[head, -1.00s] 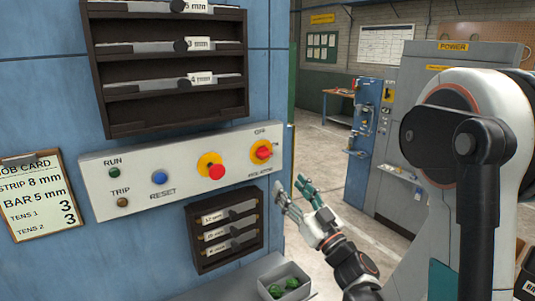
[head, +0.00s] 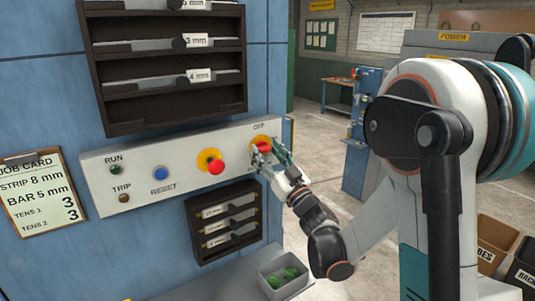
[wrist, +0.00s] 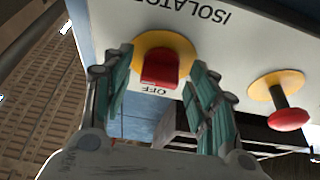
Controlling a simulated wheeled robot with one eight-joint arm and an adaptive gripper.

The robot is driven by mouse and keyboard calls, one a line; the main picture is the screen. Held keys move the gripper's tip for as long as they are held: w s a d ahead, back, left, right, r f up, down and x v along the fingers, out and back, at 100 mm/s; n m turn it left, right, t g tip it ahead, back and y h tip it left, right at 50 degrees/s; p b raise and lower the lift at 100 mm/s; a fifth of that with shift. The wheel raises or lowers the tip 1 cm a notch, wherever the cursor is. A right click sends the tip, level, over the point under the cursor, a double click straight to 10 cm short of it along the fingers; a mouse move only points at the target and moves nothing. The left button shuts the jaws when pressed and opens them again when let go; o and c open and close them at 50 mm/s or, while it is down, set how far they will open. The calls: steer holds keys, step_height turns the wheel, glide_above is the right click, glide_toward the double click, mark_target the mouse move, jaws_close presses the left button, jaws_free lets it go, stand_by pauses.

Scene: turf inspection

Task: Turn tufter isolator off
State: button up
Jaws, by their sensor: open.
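The isolator is a red knob on a yellow round plate at the right end of the white control panel (head: 135,170). In the wrist view the red isolator knob (wrist: 160,68) stands between my gripper's two green fingers, with the words ISOLATOR and OFF printed on either side, upside down. My gripper (wrist: 158,88) is open around the knob, a finger on each side, with gaps showing. In the head view my gripper (head: 268,155) covers part of the isolator. The knob's pointing direction is hard to tell there.
A red mushroom button (head: 216,167) on a yellow plate sits left of the isolator, also in the wrist view (wrist: 288,118). A blue RESET button (head: 160,174) is further left. A small rack (head: 195,245) and a grey bin (head: 284,289) are below the panel.

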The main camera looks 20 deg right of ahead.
steer(key=shift+c, duration=0.3)
steer(key=c, duration=1)
steer(key=shift+n, duration=0.3)
steer(key=n+y+b, duration=0.1)
steer(key=n, duration=0.1)
steer(key=n+g+y+b, duration=0.1)
steer(key=shift+d+f+n, duration=0.1)
steer(key=shift+d+n, duration=0.1)
steer(key=shift+n, duration=0.2)
steer(key=n+g+y, duration=0.1)
steer(key=n, duration=0.3)
steer(key=n+g+y+b, duration=0.1)
steer(key=n+g, duration=0.1)
steer(key=n, duration=0.3)
steer(key=n+g+y, duration=0.1)
steer(key=n+g, duration=0.1)
steer(key=n, duration=0.3)
steer(key=shift+w+d+r, duration=0.1)
steer(key=shift+d+r, duration=0.05)
steer(key=shift+r, duration=0.2)
steer(key=shift+n+g, duration=0.8)
steer(key=shift+n, duration=1.2)
